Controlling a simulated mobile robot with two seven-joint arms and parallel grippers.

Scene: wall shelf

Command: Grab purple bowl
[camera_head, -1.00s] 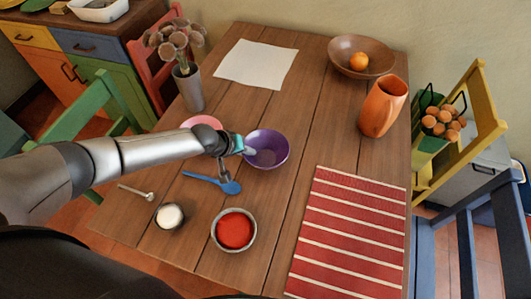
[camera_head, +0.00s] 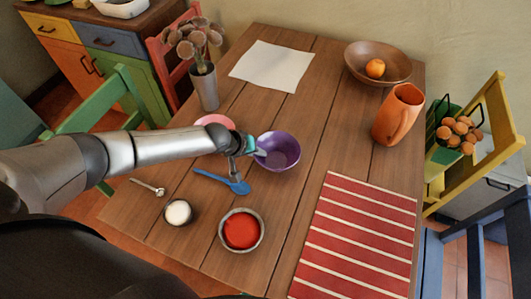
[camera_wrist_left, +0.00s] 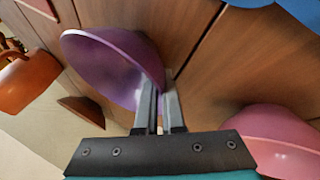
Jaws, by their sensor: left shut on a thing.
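The purple bowl (camera_head: 283,155) is near the middle of the wooden table in the head view. It also shows in the left wrist view (camera_wrist_left: 105,62), where it looks tilted in the picture. My left gripper (camera_head: 257,152) comes in from the left and is shut on the bowl's left rim. In the left wrist view its two fingers (camera_wrist_left: 160,95) lie on either side of the bowl's wall. I cannot tell whether the bowl is lifted off the table. My right gripper is not in view.
A pink bowl (camera_head: 215,121) is partly hidden behind my left arm. A blue spatula (camera_head: 222,181), a bowl of red food (camera_head: 241,230) and a small white-filled bowl (camera_head: 179,212) lie in front. An orange pitcher (camera_head: 399,115) and a striped mat (camera_head: 358,240) are to the right.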

